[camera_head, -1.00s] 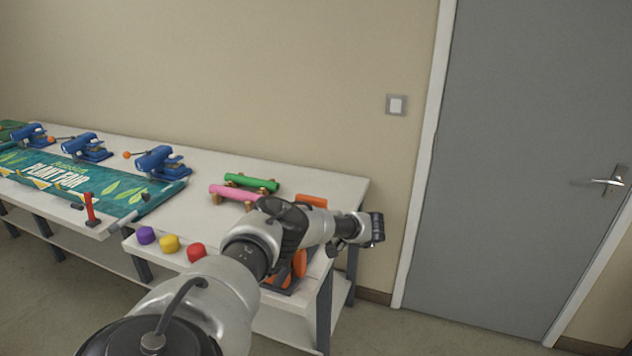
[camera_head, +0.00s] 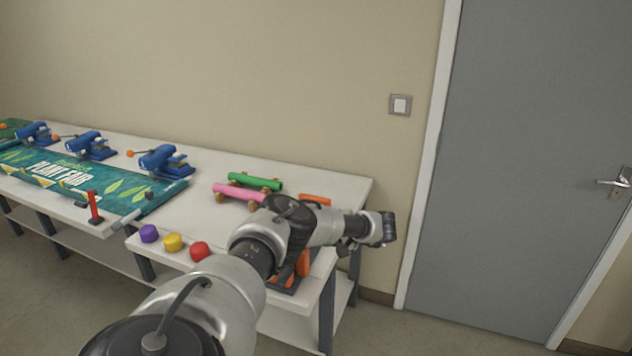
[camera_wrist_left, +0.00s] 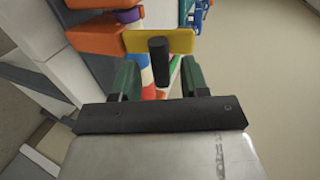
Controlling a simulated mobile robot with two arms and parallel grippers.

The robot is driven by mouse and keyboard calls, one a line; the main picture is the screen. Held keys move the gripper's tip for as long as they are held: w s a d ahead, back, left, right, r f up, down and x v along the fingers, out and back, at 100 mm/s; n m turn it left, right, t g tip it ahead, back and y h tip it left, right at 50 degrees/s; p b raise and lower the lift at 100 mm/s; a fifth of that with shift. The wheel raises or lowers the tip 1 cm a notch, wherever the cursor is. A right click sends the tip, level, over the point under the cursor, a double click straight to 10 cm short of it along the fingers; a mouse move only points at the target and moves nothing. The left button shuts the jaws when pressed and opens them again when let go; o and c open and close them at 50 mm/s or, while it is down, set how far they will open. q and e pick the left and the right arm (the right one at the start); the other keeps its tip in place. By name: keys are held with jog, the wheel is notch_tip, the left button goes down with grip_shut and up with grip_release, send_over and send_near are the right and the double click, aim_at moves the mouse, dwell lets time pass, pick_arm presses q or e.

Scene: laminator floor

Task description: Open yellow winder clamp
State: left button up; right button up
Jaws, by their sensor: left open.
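In the left wrist view a yellow plate (camera_wrist_left: 180,41) with a dark stub handle (camera_wrist_left: 158,62) shows just ahead of my left gripper (camera_wrist_left: 160,78); it looks like the yellow winder clamp. The gripper's two green fingers are apart, one on each side of the dark handle; I cannot tell whether they touch it. In the head view my arm reaches over the right end of the bench. The yellow clamp is not visible there, and orange machine parts (camera_head: 303,262) show beside and behind the arm. My right gripper is not in view.
Purple (camera_head: 148,233), yellow (camera_head: 173,242) and red (camera_head: 200,251) knobs line the bench front. Pink (camera_head: 238,192) and green (camera_head: 256,182) rolls lie behind the arm. Several blue clamps (camera_head: 165,160) stand along a printed banner (camera_head: 85,180). A grey door (camera_head: 520,170) is at right.

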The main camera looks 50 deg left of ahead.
pick_arm(q)
jog(key=b+v, duration=0.1)
jog(key=v, duration=0.8)
jog(key=shift+b, duration=0.3)
jog(key=shift+a, duration=0.1)
jog(key=shift+f, duration=0.15)
